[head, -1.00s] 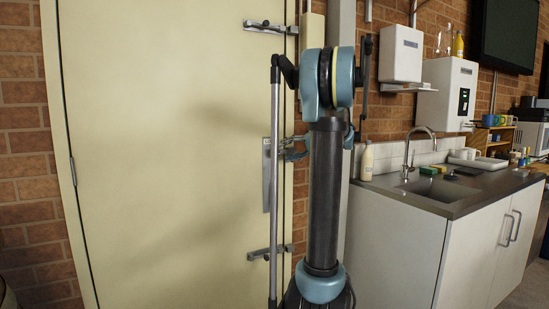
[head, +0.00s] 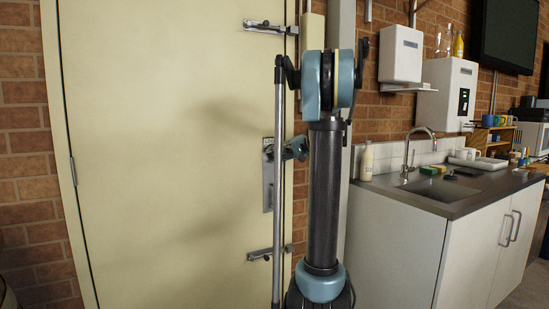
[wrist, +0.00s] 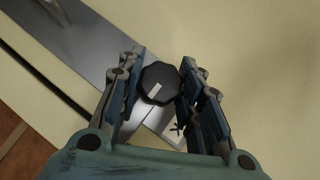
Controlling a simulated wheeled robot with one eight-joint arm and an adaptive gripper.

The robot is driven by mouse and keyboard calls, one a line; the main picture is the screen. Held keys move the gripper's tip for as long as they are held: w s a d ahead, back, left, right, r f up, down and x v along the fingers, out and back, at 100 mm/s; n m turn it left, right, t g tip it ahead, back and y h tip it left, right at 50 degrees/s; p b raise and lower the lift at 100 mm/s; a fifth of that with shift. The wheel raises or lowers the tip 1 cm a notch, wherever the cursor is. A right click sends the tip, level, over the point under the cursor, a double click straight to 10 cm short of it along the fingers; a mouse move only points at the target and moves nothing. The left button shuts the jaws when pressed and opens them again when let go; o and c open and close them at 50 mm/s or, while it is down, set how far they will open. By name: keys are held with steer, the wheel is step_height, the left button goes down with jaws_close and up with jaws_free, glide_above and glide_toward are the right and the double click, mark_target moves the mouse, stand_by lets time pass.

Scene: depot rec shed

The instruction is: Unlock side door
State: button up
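The side door (head: 170,150) is pale yellow and closed in its frame. A grey metal lock plate (head: 267,185) sits near its right edge. In the wrist view the black faceted knob (wrist: 158,80) with a white mark stands on the metal plate (wrist: 85,45). My gripper (wrist: 162,78) has one finger on each side of the knob, and both pads appear to touch it. In the head view my gripper (head: 285,150) is at the plate, and the knob is largely hidden there.
Metal bolts sit at the top (head: 268,27) and bottom (head: 266,254) of the door edge. A sink counter (head: 450,205) with a tap and a white bottle (head: 366,162) stands close on the right. A brick wall (head: 25,170) is at left.

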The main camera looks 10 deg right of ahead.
jaws_close()
